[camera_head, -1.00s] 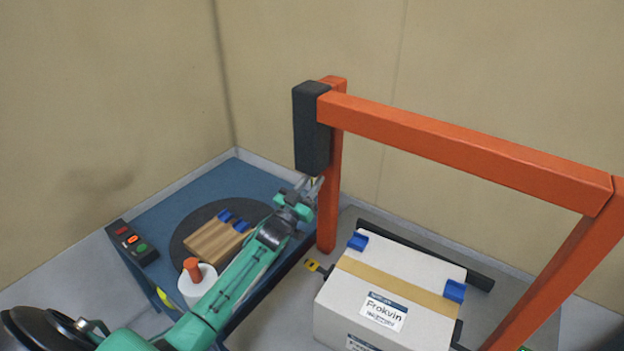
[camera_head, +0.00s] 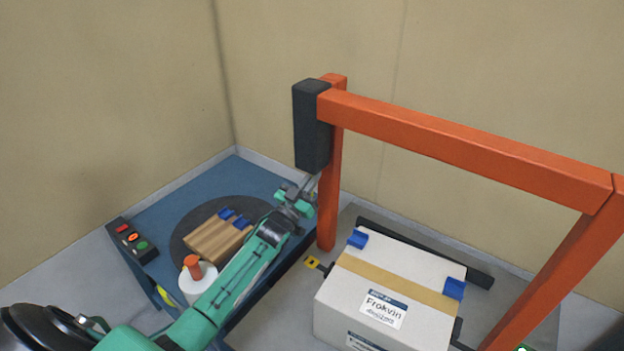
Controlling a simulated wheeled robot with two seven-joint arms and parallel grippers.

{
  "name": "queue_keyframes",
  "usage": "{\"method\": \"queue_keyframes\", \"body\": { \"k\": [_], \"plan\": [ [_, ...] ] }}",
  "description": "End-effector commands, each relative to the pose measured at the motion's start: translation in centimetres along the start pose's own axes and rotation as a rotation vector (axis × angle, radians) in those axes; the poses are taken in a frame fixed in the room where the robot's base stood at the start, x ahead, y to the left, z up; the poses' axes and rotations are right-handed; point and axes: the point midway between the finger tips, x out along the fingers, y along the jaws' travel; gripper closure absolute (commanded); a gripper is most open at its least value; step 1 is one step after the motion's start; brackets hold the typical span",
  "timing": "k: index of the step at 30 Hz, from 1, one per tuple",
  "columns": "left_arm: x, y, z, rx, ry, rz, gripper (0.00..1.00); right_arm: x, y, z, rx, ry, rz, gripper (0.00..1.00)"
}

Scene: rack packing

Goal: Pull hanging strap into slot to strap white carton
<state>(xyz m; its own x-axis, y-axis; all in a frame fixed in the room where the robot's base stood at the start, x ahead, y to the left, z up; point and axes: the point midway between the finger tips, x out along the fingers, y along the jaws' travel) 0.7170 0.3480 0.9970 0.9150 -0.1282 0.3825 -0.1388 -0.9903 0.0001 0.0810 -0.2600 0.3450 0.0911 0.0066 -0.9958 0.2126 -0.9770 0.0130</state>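The white carton (camera_head: 337,308) stands under the orange frame (camera_head: 470,145), with a tan band across its top, a label and blue corner pieces (camera_head: 454,289). My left gripper (camera_head: 312,184) is at the frame's left post, just below the black box (camera_head: 311,128). Its fingers are small and partly lost against the post, so their opening is unclear. I cannot make out a hanging strap there. A yellow tab with a dark slot (camera_head: 313,263) sits just left of the carton. My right gripper is not in view.
A blue table (camera_head: 165,205) at the left holds a dark round plate (camera_head: 183,241), a wooden block (camera_head: 214,240), a white roll with an orange top (camera_head: 197,279) and a button box (camera_head: 131,240). A black rail (camera_head: 470,271) runs behind the carton.

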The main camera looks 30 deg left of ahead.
Motion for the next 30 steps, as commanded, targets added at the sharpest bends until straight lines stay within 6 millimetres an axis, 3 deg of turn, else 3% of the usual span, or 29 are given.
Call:
{"method": "queue_keyframes", "body": {
  "k": [30],
  "plan": [
    [-0.02, 0.00, 0.03, 0.000, 0.000, 0.000, 1.00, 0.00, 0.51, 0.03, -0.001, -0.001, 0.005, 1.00]
  ]
}}
